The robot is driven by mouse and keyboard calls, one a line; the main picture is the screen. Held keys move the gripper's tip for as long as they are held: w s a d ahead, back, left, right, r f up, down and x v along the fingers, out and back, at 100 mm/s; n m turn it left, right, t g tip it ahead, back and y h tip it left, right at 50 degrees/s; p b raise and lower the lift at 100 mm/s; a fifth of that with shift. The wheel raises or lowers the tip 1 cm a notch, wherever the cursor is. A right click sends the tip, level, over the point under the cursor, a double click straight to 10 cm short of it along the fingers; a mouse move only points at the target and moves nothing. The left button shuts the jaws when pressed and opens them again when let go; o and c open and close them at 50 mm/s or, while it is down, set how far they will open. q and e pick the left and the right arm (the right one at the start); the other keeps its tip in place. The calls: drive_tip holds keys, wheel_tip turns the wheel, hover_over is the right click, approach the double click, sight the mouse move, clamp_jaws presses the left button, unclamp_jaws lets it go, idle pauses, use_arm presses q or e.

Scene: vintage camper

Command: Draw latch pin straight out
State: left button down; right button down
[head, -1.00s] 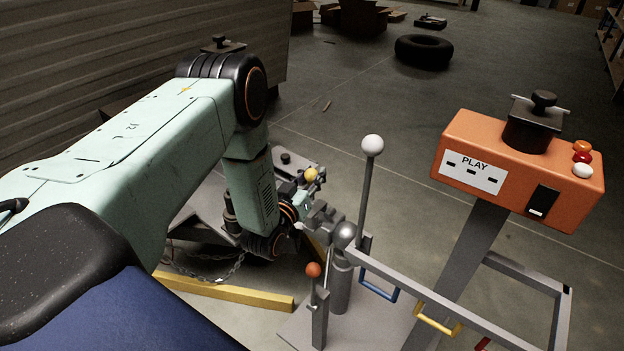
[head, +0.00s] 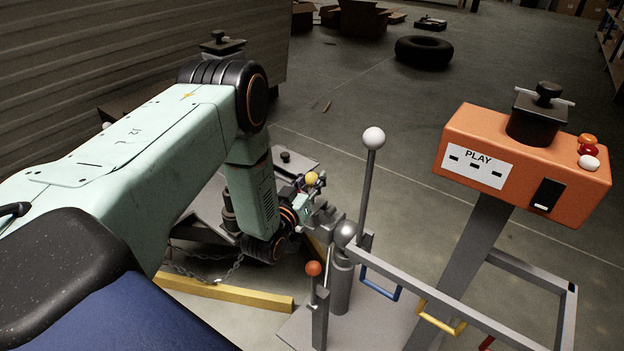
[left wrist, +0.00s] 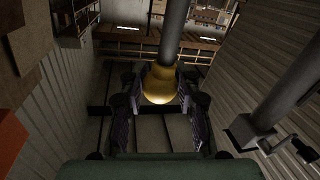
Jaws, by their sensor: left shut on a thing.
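A yellow rounded knob (head: 312,178), which looks like the latch pin's handle, sits by the grey coupler (head: 325,214) in the head view. In the left wrist view the yellow knob (left wrist: 160,84) is between my two fingers, with a thick grey rod (left wrist: 175,35) running up from it. My left gripper (head: 314,186) is shut on this knob; it also shows in the left wrist view (left wrist: 160,100). How much of the pin is in its hole is hidden in the head view. My right gripper is out of view.
A grey ball (head: 345,233) on a post, a tall white-knobbed lever (head: 374,138) and a short orange-knobbed lever (head: 313,268) stand close right of and below the gripper. An orange PLAY box (head: 522,163) is at right. A chain (head: 215,277) lies below my arm.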

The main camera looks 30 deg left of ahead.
sight(312, 173)
use_arm(q)
drive_tip(key=shift+f, duration=0.2)
drive_tip(key=shift+r, duration=0.15)
drive_tip(key=shift+r+p, duration=1.75)
drive_tip(key=shift+r, duration=0.2)
drive_tip(key=shift+f, duration=0.1)
